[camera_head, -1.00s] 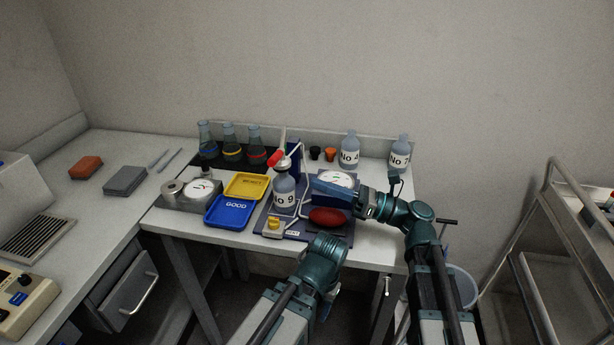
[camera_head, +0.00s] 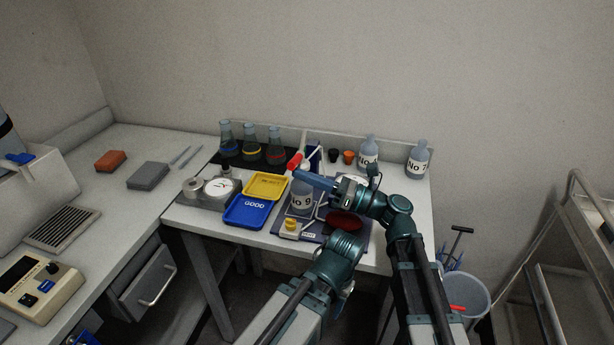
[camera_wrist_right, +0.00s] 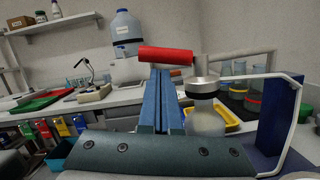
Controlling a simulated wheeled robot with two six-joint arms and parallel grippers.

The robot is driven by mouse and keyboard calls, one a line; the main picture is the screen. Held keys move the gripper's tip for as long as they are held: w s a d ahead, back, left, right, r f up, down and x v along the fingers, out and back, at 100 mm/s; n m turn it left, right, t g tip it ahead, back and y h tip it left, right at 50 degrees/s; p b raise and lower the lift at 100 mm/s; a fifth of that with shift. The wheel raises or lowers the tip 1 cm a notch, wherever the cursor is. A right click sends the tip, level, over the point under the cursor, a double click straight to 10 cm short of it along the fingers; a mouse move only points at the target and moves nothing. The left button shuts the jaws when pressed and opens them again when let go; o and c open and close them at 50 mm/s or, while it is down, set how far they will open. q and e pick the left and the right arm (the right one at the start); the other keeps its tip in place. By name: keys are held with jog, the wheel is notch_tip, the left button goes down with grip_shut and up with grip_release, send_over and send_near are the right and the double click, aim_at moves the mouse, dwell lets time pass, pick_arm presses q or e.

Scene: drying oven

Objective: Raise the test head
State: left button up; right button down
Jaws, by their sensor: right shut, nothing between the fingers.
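The test stand (camera_head: 314,155) has a lever with a red handle (camera_head: 295,161). The handle lies across the upper part of the right wrist view (camera_wrist_right: 166,55). The test head's metal cap (camera_wrist_right: 201,85) sits over a pale bottle (camera_wrist_right: 205,118), labelled No 9 in the head view (camera_head: 301,200). My right gripper (camera_head: 297,175) is shut and empty. Its blue fingers show in the right wrist view (camera_wrist_right: 157,74), with their tips just below the red handle; I cannot tell whether they touch it. The gripper hides much of the head.
Left of the stand lie a yellow tray (camera_head: 267,186) and a blue GOOD tray (camera_head: 246,212). Flasks (camera_head: 251,144) stand behind. A red oval pad (camera_head: 345,222) lies under my right arm. Bottles No 4 (camera_head: 368,155) and No 7 (camera_head: 417,160) stand at the back right.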

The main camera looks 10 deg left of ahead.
jog(key=w+r+m+t+h+p, duration=0.1)
jog(key=w+r+m+p, duration=0.6)
jog(key=w+r+p, duration=0.7)
jog(key=shift+w+d+r+m+t+p, duration=0.4)
jog(key=shift+t+p, duration=0.3)
jog(key=shift+p, duration=0.4)
jog(key=shift+w+a, duration=0.1)
jog(key=shift+w, duration=0.05)
